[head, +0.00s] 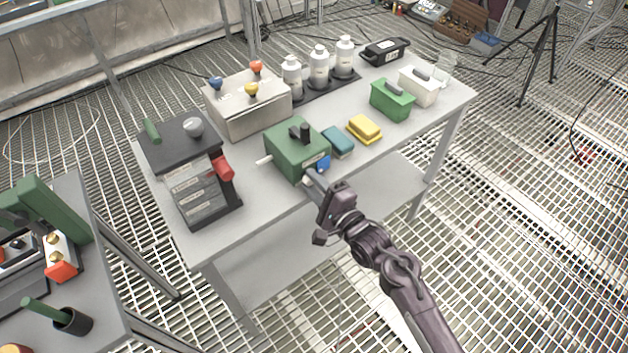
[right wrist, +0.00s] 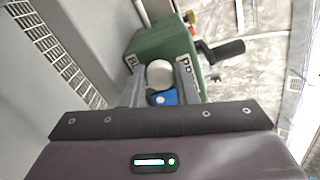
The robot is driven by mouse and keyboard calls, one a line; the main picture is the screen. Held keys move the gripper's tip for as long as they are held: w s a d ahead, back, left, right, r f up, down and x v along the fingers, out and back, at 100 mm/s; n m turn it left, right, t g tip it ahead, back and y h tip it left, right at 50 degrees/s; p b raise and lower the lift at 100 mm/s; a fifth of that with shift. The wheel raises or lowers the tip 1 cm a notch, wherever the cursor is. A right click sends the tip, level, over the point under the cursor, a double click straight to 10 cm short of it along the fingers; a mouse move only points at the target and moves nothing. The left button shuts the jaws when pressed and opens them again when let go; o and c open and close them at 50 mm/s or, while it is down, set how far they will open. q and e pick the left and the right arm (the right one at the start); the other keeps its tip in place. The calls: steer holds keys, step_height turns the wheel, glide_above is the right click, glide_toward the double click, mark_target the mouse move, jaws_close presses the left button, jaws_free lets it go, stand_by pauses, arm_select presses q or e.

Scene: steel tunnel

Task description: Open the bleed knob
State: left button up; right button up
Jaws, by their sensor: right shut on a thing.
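A green box-shaped unit (head: 291,146) stands at the front edge of the grey table, with a black handle on top and a pale rod out of its left side. My right gripper (head: 309,180) reaches its front face from below right. In the right wrist view, its fingers are shut on either side of a pale round knob (right wrist: 160,73) on the green unit (right wrist: 160,40). A label beginning "BL" sits by the left finger, which partly covers it. A blue part (right wrist: 164,98) shows just below the knob, and beside the gripper in the head view (head: 323,164). My left gripper is out of view.
A dark unit with a red handle (head: 222,168) stands left on the table (head: 260,205). Behind are a box with coloured knobs (head: 245,110) and white bottles (head: 318,68). Teal (head: 338,141) and yellow (head: 364,128) blocks lie to the right. Another bench stands at far left.

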steer(key=n+p, duration=0.1)
steer(key=n, duration=0.2)
steer(key=shift+n, duration=0.4)
steer(key=n, duration=0.3)
steer(key=shift+n+p, duration=0.3)
steer(key=shift+p, duration=0.1)
steer(key=n, duration=0.3)
steer(key=shift+n, duration=0.4)
steer(key=n, duration=0.3)
steer(key=shift+f+n, duration=0.15)
steer(key=shift+n, duration=0.15)
steer(key=n, duration=1.1)
steer(key=shift+d, duration=0.1)
steer(key=shift+n, duration=1.8)
